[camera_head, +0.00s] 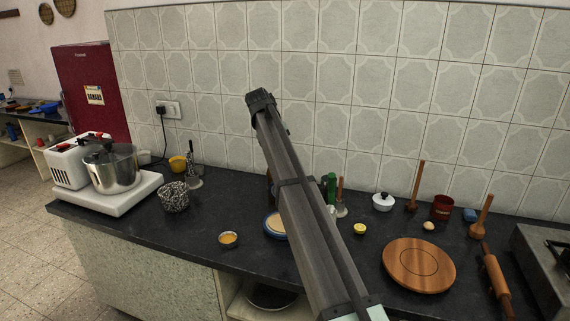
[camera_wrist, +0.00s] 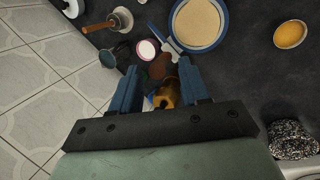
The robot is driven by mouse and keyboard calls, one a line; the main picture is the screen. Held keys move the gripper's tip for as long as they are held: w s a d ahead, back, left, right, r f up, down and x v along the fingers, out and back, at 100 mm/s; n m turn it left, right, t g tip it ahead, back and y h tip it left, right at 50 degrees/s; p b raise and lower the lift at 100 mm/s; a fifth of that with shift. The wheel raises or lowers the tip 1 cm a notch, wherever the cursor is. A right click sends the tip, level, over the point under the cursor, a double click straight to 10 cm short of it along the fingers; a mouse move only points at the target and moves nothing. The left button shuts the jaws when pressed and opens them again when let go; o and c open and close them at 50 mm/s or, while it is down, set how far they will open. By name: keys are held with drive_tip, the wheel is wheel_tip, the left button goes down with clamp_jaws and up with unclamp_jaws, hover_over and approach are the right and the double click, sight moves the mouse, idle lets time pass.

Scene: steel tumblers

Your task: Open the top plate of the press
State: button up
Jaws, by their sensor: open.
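A round cream disc with a blue rim, which looks like the press (camera_wrist: 222,42), lies on the dark counter at the top of the wrist view. A pale blue handle-like piece (camera_wrist: 166,40) sticks out from its left side. Whether its top plate is raised or down I cannot tell. In the head view the press (camera_head: 274,226) shows only partly, its right side hidden behind my arm. My gripper (camera_wrist: 158,80) is open, with its two blue fingers apart, below and left of the press in the wrist view. It is apart from the press.
A brown and yellow object (camera_wrist: 166,94) shows between the fingers, unclear. A white-and-pink jar (camera_wrist: 146,48) and a wooden-handled tool (camera_wrist: 104,23) stand close by. A wooden board (camera_head: 419,280) lies right.

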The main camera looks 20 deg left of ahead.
drive_tip(key=shift+v, duration=1.05)
